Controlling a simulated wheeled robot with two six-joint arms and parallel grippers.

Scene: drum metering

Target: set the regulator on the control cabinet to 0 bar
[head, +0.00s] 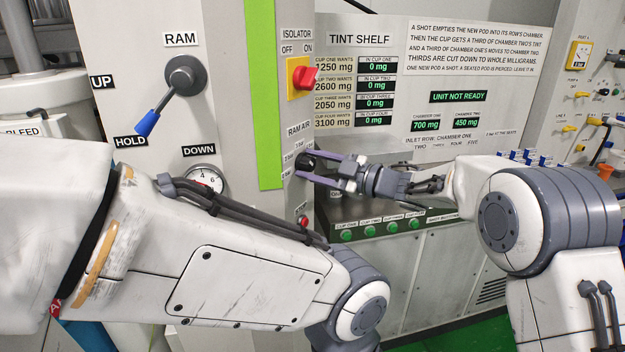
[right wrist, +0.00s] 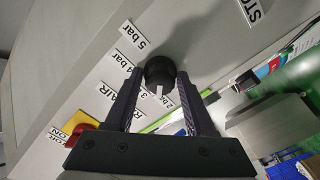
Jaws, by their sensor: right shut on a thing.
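The regulator is a round black knob (head: 304,161) on the side face of the control cabinet (head: 283,105), under the RAM AIR label (head: 299,129). My right gripper (head: 309,168) reaches it from the right, with its fingers on either side of the knob. In the right wrist view the gripper (right wrist: 159,76) is shut on the knob (right wrist: 159,66). The knob's white mark (right wrist: 160,90) points down in that picture, near the labels for 2 and 3 bar. The 4 bar and 5 bar labels also show; no 0 bar label is readable. My left gripper is out of view.
A red isolator switch (head: 304,77) sits above the knob and a red stop button (head: 303,222) below it. The ram lever (head: 160,112) and a round gauge (head: 205,179) are on the front face. Green cup buttons (head: 391,226) line the shelf.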

